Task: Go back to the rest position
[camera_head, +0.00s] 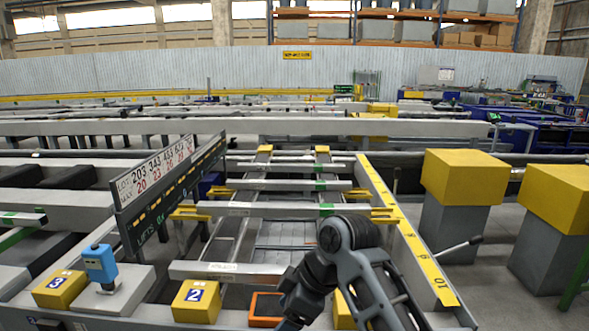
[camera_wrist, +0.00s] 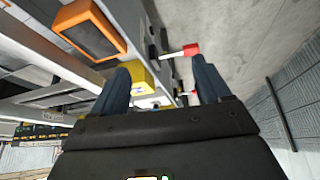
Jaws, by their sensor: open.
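My gripper (camera_wrist: 162,82) is open in the wrist view, its two dark fingers apart with nothing held between them. In the head view my arm rises at the bottom centre, over the front edge of the runout table (camera_head: 240,318); the gripper's fingers cannot be made out there. An orange-rimmed tray (camera_head: 265,310) lies beside my arm, partly hidden by it; it also shows in the wrist view (camera_wrist: 119,43). A yellow block (camera_wrist: 143,80) and a red-tipped handle (camera_wrist: 190,49) show beyond the fingers in the wrist view.
Yellow blocks marked 2 (camera_head: 197,301) and 3 (camera_head: 60,288) stand at the front left, with a blue device (camera_head: 100,263) between them. A yellow ruler rail (camera_head: 405,230) runs along the right. Yellow-topped grey posts (camera_head: 462,178) stand beyond it. A sign board (camera_head: 165,190) stands left.

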